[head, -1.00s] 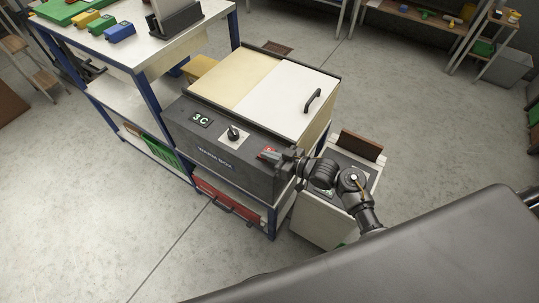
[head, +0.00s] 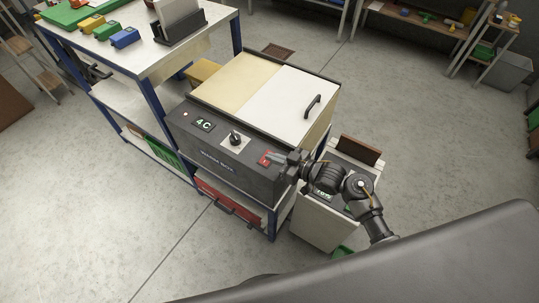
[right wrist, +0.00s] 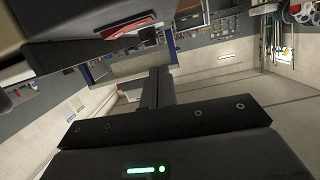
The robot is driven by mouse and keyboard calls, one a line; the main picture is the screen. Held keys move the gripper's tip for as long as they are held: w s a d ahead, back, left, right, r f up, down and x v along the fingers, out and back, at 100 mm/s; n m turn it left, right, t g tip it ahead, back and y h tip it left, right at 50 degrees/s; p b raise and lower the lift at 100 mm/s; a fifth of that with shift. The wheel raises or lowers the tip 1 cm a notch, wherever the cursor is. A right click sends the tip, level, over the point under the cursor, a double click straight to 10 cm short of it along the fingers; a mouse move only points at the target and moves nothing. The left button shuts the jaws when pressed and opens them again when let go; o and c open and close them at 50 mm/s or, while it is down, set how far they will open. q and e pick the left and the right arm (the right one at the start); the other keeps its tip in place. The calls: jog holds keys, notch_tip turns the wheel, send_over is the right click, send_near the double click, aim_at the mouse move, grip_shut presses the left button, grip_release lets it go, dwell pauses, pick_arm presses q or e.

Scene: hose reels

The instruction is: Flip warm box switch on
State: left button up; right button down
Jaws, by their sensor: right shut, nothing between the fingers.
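The warm box (head: 232,158) is a dark-fronted box with a cream and white lid, standing on a blue-framed bench. Its front panel has a green display (head: 203,124) reading 4C, a black knob (head: 235,138) on a white plate and a red switch (head: 264,159) at the right end. The switch's exact tilt is too small to tell. My left gripper is out of view.
A black handle (head: 312,106) stands up from the white lid. A pale cabinet (head: 325,222) stands close to the box's right, under my right arm. Toy-like coloured blocks (head: 124,37) lie on the bench at the left. The floor around is mostly clear.

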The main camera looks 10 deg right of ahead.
jog(key=b+v, duration=0.1)
jog(key=v, duration=0.7)
jog(key=shift+s+f, duration=0.15)
jog(key=shift+f, duration=0.05)
jog(key=shift+a, duration=0.15)
jog(key=d+f+m+h, duration=0.2)
jog(key=d+f, duration=0.2)
jog(key=f, duration=0.4)
jog(key=d+f+m+h, duration=0.1)
jog(key=d+f+h, duration=0.2)
jog(key=f, duration=0.5)
jog(key=s+d+f+m+g+h, duration=0.1)
jog(key=s+d+f+g+h, duration=0.1)
jog(key=s+f, duration=0.45)
jog(key=s+d+f+m+g+h, duration=0.15)
jog(key=s+f, duration=0.25)
jog(key=f, duration=0.6)
jog(key=s+f+g+h, duration=0.1)
jog(key=s+f+g, duration=0.2)
jog(key=s, duration=1.1)
jog(key=s+a+f+g+h, duration=0.1)
jog(key=s+f+g, duration=0.2)
jog(key=s+f, duration=0.7)
jog(key=s, duration=0.4)
jog(key=shift+s+f, duration=0.25)
jog(key=shift+s, duration=0.1)
